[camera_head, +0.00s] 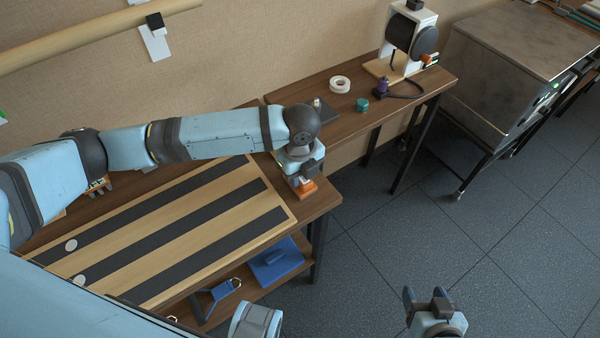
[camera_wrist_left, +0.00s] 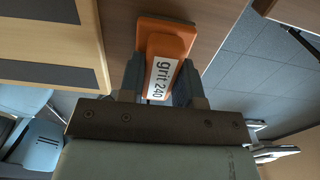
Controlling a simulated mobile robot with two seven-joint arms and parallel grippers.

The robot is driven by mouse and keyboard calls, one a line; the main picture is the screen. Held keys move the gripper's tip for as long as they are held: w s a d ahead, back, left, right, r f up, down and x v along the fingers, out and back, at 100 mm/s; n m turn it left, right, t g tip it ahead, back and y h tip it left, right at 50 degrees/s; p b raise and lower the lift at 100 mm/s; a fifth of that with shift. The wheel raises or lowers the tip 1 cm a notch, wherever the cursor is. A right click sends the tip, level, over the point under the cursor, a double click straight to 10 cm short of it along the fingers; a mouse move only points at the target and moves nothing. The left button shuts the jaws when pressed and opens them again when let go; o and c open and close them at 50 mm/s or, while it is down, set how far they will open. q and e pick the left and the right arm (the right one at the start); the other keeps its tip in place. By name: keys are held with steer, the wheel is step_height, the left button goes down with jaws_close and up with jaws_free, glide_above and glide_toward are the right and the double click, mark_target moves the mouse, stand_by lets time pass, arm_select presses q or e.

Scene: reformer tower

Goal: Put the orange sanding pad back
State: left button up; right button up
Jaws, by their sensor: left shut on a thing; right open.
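The orange sanding pad (camera_head: 305,188), with a white label, is at the right end of the near wooden table (camera_head: 318,204). My left gripper (camera_head: 302,176) points down and is shut on the pad. In the left wrist view the pad (camera_wrist_left: 166,42) sits between the two fingers, and its label reads "grit 240". I cannot tell whether its underside touches the tabletop. My right gripper (camera_head: 427,299) is open and empty, low in the picture over the floor.
A board with black strips (camera_head: 190,222) lies left of the pad. A farther table holds a white tape roll (camera_head: 340,84), a teal jar (camera_head: 362,105) and a disc machine (camera_head: 411,35). Blue items (camera_head: 277,262) lie on the lower shelf.

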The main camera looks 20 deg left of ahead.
arm_select(q)
steer(key=shift+f, duration=0.1)
arm_select(e)
steer(key=shift+r, duration=0.1)
arm_select(q)
steer(key=o, duration=0.9)
steer(key=shift+c, duration=0.2)
arm_select(e)
steer(key=shift+f, duration=0.2)
steer(key=shift+s, duration=0.1)
arm_select(q)
step_height(320, 180, up, 12)
steer(key=p, duration=0.2)
arm_select(e)
steer(key=shift+d+r, duration=0.1)
steer(key=shift+r, duration=0.2)
steer(key=shift+r, duration=0.15)
